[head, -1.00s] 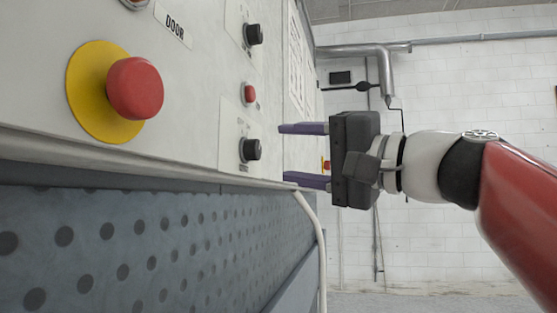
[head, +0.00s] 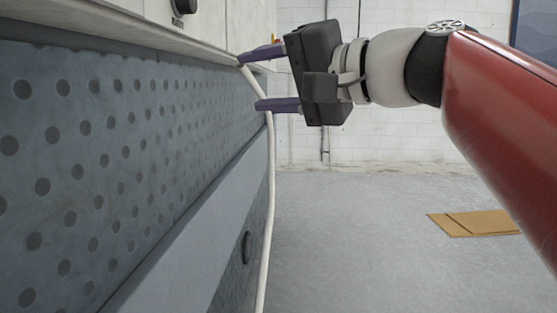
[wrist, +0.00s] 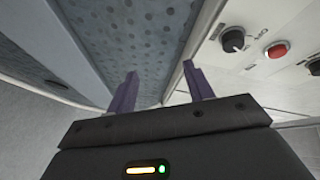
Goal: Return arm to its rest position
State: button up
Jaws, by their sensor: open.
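My gripper (head: 262,80) is at the upper middle of the head view, its two purple fingers pointing left toward the washer's side. It is open and nothing shows between the fingers. My red arm comes in from the right. In the wrist view the fingers (wrist: 158,88) stand apart in front of the washer's blue-grey perforated panel (wrist: 110,40). In the head view that panel (head: 110,130) fills the left side. Whether the fingertips touch the washer cannot be told.
A white cable (head: 270,200) hangs down the washer's edge near the fingers. The control panel (wrist: 270,75) has a black knob (wrist: 233,40) and a red button (wrist: 278,49). A brown flat piece (head: 475,223) lies on the floor. Open floor (head: 350,240) lies right of the washer.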

jog(key=s+d+f+g+h, duration=0.1)
jog(key=s+d+f+h, duration=0.3)
jog(key=f, duration=1)
jog(key=s+d+f+n+g+h, duration=0.1)
jog(key=s+d+f+h, duration=0.3)
jog(key=f, duration=1.1)
jog(key=s+d+f+n+g+h, duration=0.1)
jog(key=s+d+f+h, duration=0.3)
jog(key=d+f, duration=0.5)
notch_tip(320, 180, down, 5)
jog(key=shift+s+f+g+h, duration=0.15)
jog(key=shift+s+g+h, duration=0.2)
jog(key=shift+h, duration=0.85)
